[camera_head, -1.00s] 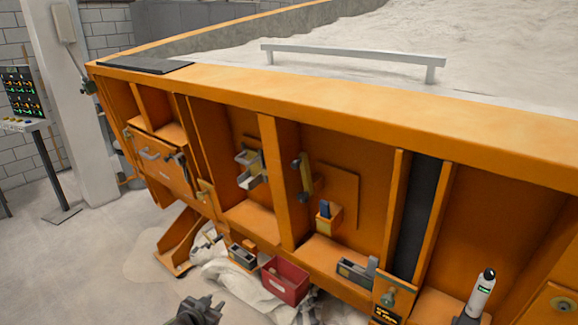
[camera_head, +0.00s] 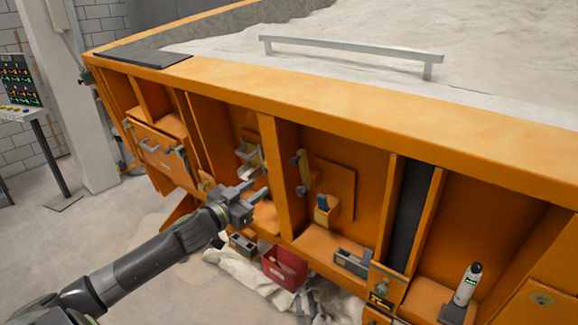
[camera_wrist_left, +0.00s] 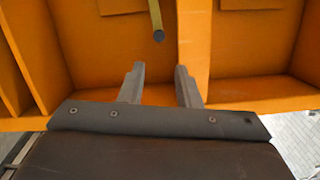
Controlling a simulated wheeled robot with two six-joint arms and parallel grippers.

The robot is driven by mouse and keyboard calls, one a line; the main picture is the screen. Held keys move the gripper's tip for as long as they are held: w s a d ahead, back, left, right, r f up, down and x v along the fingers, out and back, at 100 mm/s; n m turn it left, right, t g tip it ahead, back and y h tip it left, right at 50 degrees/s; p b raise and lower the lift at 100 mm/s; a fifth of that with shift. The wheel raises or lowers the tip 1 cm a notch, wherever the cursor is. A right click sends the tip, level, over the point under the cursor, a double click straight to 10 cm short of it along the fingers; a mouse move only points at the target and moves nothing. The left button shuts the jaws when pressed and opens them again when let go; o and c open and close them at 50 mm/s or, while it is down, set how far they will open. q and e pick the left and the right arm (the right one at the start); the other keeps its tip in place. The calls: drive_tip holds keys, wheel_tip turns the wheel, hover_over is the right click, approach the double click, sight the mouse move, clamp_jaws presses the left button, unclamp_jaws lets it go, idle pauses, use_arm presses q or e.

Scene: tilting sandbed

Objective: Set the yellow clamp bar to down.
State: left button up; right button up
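A narrow yellow bar (camera_head: 304,172) with dark knobs, apparently the clamp bar, stands nearly upright beside the orange post. In the left wrist view, a thin yellow bar (camera_wrist_left: 155,14) hangs down to a dark round end, beyond and above the fingertips; its upper part is out of frame. I cannot tell for sure that both are the same bar. My left gripper (camera_head: 262,192) is in front of the frame, left of and lower than the bar. In the left wrist view, its fingers (camera_wrist_left: 160,68) are apart with nothing between them. My right gripper is not in view.
An orange post (camera_head: 283,195) divides the bays. A grey bracket (camera_head: 247,152) is in the left bay; a small box with a blue item (camera_head: 322,205) is right of the bar. A red bin (camera_head: 285,268) sits below. Open floor lies at left.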

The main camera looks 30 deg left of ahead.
sight(292, 164)
use_arm(q)
drive_tip(key=w+b, duration=0.3)
drive_tip(key=w, duration=0.1)
drive_tip(key=w+b, duration=0.3)
drive_tip(key=w, duration=0.2)
drive_tip(key=w+b, duration=0.3)
drive_tip(key=w, duration=0.2)
drive_tip(key=shift+w+d+f+b, duration=0.1)
drive_tip(key=shift+d+f+b, duration=0.05)
drive_tip(key=shift+d+b, duration=0.25)
drive_tip(key=shift+w, duration=0.45)
clamp_jaws()
